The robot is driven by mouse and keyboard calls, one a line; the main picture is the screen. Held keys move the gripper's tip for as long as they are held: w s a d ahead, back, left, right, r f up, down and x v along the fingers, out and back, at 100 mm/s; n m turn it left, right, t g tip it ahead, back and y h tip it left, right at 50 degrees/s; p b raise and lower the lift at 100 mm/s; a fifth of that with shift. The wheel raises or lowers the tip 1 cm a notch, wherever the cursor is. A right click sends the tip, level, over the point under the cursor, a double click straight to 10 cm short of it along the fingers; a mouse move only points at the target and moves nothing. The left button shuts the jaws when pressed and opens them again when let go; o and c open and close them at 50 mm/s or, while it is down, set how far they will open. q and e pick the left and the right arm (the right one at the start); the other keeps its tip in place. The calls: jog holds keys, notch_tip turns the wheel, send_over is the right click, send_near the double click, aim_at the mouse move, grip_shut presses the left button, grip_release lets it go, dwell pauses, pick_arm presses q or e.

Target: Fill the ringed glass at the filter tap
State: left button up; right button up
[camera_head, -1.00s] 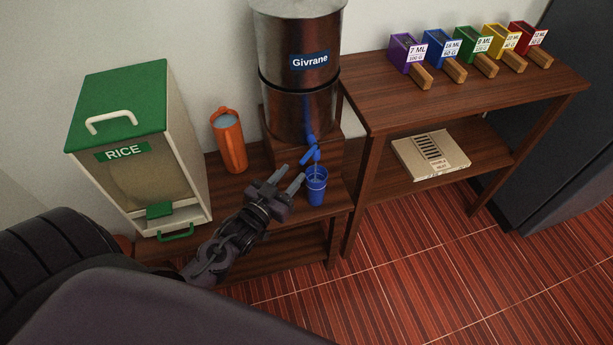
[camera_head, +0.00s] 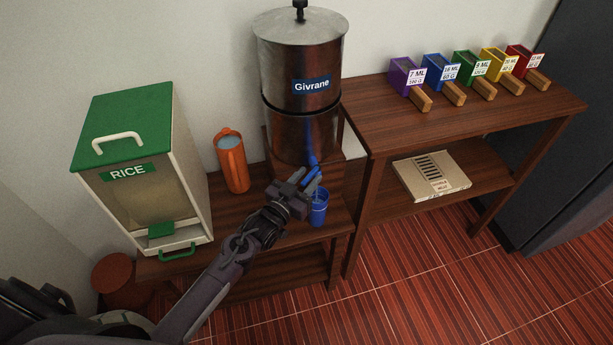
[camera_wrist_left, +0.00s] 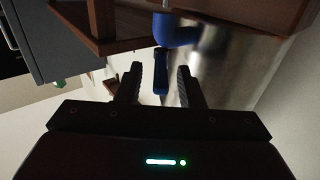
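A blue glass (camera_head: 319,210) stands upright on the low wooden stand under the blue tap (camera_head: 312,162) of the steel Givrane filter. My left gripper (camera_head: 307,184) is at the tap, just above and left of the glass, partly hiding the tap's lower end. In the left wrist view the gripper (camera_wrist_left: 162,85) is open, with the blue tap lever (camera_wrist_left: 162,72) between or just beyond its fingers; contact cannot be told. A thin stream may run into the glass; I cannot be sure. My right gripper is out of view.
An orange jug (camera_head: 232,163) stands left of the filter (camera_head: 300,90). A rice dispenser (camera_head: 130,170) is further left. The shelf at the right holds several coloured boxes with wooden handles (camera_head: 455,95) and a flat carton (camera_head: 430,176) below. The floor in front is clear.

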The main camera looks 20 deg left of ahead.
pick_arm(q)
jog(key=shift+w+d, duration=0.1)
jog(key=shift+w, duration=0.15)
jog(key=shift+c, duration=0.2)
grip_shut()
jog(key=shift+a, duration=0.2)
